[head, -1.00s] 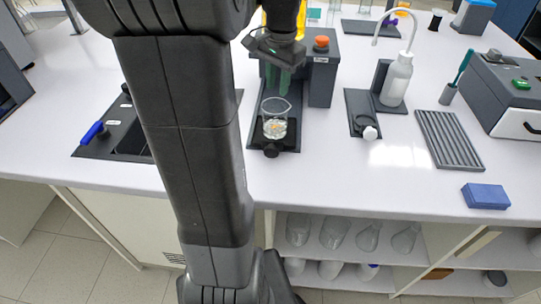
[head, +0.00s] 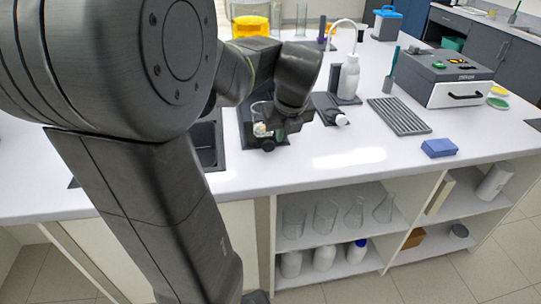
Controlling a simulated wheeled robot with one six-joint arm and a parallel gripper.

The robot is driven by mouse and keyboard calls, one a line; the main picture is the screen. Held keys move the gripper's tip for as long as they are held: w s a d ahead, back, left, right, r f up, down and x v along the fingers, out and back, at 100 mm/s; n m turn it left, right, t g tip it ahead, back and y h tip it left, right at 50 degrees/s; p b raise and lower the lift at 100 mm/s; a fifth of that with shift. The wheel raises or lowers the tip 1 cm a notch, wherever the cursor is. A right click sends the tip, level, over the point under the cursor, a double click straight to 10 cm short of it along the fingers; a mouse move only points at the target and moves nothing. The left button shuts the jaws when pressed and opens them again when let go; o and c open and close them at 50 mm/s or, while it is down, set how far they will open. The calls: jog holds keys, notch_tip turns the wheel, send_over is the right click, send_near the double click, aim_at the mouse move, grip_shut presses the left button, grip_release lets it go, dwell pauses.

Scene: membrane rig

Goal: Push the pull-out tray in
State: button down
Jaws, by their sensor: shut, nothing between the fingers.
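The pull-out tray (head: 247,138) is a dark, low tray near the bench's front edge, left of centre in the head view. A round black knob (head: 268,145) is at its front end. A glass beaker (head: 261,129) with pale contents stands on it, mostly hidden by my wrist. My gripper (head: 281,132) is low over the tray's front part, just right of the beaker and close to the knob. Its fingers are shut with nothing between them, though the tips are hard to make out. I cannot tell whether they touch the tray. My arm hides the unit behind the tray.
A white wash bottle (head: 349,78) on a dark stand and a white-capped piece (head: 340,120) are just right of my gripper. A ribbed grey mat (head: 399,115), a blue block (head: 439,148) and a grey box instrument (head: 449,80) are farther right. The bench front is clear.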

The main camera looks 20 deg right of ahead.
jog(key=shift+m, duration=0.3)
jog(key=x, duration=1)
jog(key=shift+s+f+b, duration=0.15)
jog(key=shift+f+b, duration=0.1)
jog(key=shift+b, duration=0.15)
jog(key=w, duration=0.2)
jog(key=shift+w+d+r, duration=0.15)
jog(key=shift+w+d, duration=0.05)
jog(key=shift+w, duration=0.15)
jog(key=shift+w+p, duration=0.3)
jog(key=shift+w, duration=0.35)
jog(key=shift+d, duration=0.1)
